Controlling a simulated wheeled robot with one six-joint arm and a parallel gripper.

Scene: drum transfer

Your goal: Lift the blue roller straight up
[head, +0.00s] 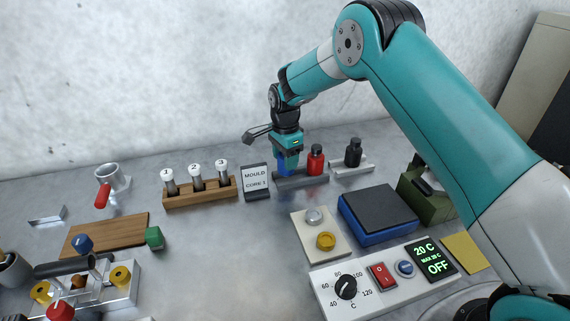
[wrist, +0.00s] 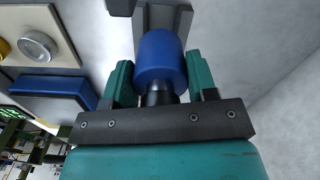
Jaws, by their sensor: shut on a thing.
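The blue roller (head: 284,165) is upright at the left end of a dark grey rack (head: 301,181), beside a red roller (head: 316,160). My gripper (head: 286,155) is above that end of the rack and shut on the blue roller. In the wrist view the blue roller (wrist: 161,62) is between the two teal fingers of my gripper (wrist: 159,88), with its dark neck toward the palm. The grey rack (wrist: 160,18) shows beyond it. I cannot tell whether the roller's bottom still touches the rack.
A black roller (head: 353,152) stands on a light rack (head: 352,168) to the right. A mould core sign (head: 256,181) and a wooden rack (head: 200,193) with white-topped pieces are on the left. A blue box with a dark top (head: 378,214) and a control panel (head: 385,280) are in front.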

